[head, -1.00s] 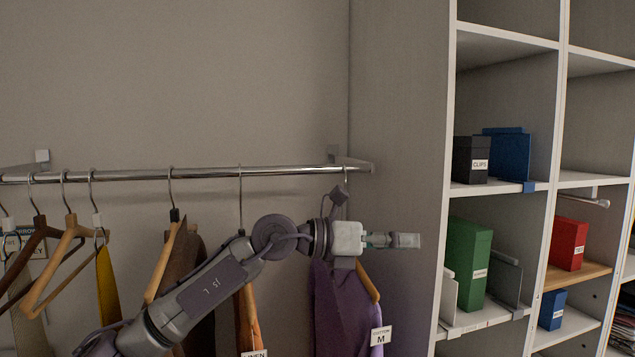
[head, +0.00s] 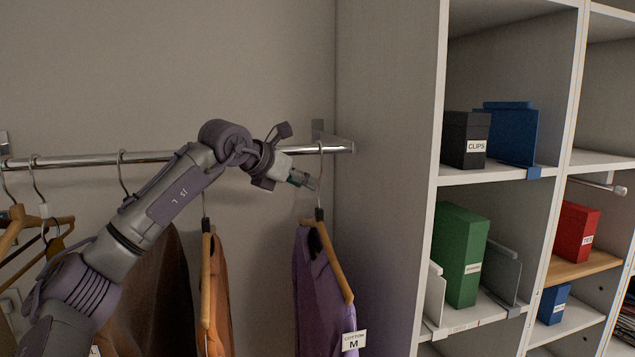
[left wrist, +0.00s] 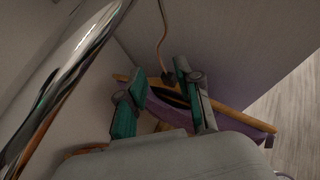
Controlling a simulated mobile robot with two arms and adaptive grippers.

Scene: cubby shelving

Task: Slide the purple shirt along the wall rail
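The purple shirt (head: 318,300) hangs on a wooden hanger with a "COTTON M" tag, near the right end of the wall rail (head: 85,160). Its metal hook (head: 320,170) goes over the rail. My left gripper (head: 308,182) is beside that hook, just below the rail. In the left wrist view my left gripper (left wrist: 152,80) has its two teal-padded fingers spread apart. The hook wire (left wrist: 160,40) and hanger top show beyond and between them; contact cannot be told. The shirt (left wrist: 230,115) is partly hidden behind the fingers there. My right gripper is not in view.
An orange-brown garment (head: 217,290) and several other hangers hang to the left. Cubbies at right hold boxes, including a green one (head: 460,255).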

